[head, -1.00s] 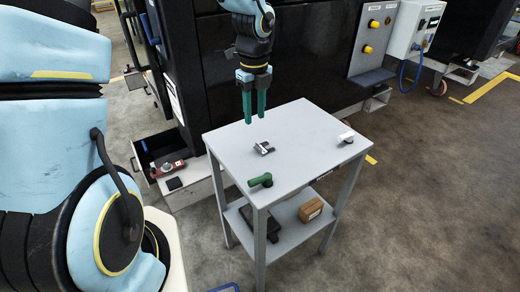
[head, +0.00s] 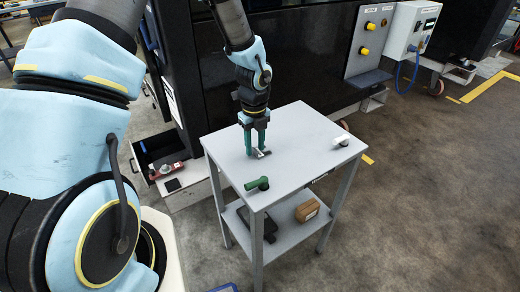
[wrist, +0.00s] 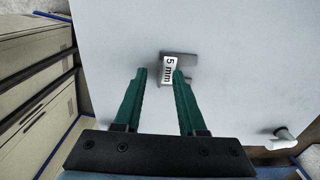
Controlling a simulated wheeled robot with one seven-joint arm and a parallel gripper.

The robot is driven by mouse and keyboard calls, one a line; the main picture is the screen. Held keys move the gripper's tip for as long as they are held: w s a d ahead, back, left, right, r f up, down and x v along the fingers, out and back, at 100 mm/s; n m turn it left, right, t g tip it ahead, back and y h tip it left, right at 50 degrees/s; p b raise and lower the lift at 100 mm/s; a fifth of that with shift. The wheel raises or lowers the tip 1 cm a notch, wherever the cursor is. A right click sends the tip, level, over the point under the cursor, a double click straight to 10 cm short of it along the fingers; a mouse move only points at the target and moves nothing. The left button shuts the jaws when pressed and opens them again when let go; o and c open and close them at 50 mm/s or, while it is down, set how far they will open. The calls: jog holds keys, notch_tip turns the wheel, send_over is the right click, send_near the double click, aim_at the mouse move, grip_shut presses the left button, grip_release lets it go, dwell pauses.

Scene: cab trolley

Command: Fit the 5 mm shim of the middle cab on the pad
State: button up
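The 5 mm shim (head: 262,154) is a small dark grey plate lying on the grey trolley top (head: 300,130). In the wrist view the shim (wrist: 184,60) carries a white "5 mm" label, near the fingertips. My gripper (head: 256,149) has green fingers pointing down at the trolley top, close to the shim. In the wrist view my gripper (wrist: 160,74) is open, with a clear gap between its fingers. The right fingertip overlaps the label's edge; I cannot tell if it touches. I cannot make out which surface is the pad.
A green-handled item (head: 257,184) lies at the trolley's front edge, a white-handled one (head: 341,141) at its right. The lower shelf holds a brown box (head: 307,210) and a dark item. A red item (head: 170,168) sits on a low step left. Dark cab panels stand behind.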

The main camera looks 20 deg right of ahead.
jog(key=shift+f, duration=0.25)
grip_shut()
dwell(1.3)
